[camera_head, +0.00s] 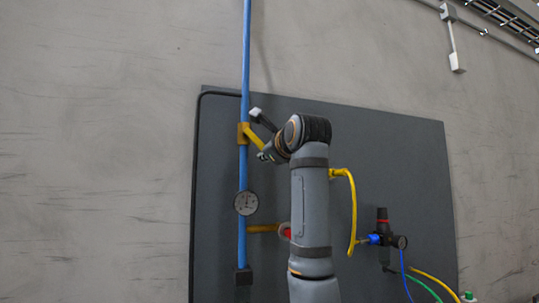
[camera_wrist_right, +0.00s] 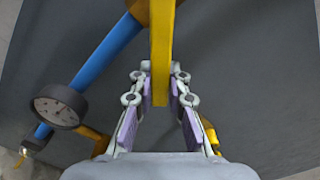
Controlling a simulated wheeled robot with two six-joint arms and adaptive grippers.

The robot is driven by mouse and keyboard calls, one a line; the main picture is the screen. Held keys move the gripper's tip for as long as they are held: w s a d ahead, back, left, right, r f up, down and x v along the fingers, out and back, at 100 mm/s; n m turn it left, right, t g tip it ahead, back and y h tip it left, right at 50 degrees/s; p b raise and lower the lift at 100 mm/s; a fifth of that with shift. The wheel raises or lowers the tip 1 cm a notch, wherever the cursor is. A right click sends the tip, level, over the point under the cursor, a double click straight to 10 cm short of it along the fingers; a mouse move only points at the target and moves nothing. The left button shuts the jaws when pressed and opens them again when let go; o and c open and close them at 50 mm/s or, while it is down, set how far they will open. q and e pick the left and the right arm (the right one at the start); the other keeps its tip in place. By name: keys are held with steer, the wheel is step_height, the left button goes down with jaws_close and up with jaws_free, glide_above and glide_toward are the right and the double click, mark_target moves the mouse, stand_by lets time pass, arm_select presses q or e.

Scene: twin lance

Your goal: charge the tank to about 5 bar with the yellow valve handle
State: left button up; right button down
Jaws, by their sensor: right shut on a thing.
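The yellow valve handle (camera_head: 255,138) slants down to the right from its yellow valve body (camera_head: 242,133) on the vertical blue pipe (camera_head: 246,60). My right gripper (camera_head: 260,135) is shut on the handle. In the right wrist view the handle (camera_wrist_right: 161,40) runs between the two fingers of the gripper (camera_wrist_right: 160,75). A round white-faced gauge (camera_head: 246,203) sits lower on the pipe and also shows in the wrist view (camera_wrist_right: 58,108); its reading is too small to tell. My left gripper is out of view. No tank can be made out.
A dark panel (camera_head: 410,150) on the grey wall backs the pipework. A red part (camera_head: 286,232) on a yellow branch is partly hidden by my right arm. A regulator (camera_head: 383,224) with a small gauge and coloured hoses stands right. The panel's upper right is clear.

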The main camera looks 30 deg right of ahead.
steer(key=shift+a+f, duration=0.1)
stand_by(0.4)
steer(key=c, duration=1.3)
jaws_free()
steer(key=v, duration=1.2)
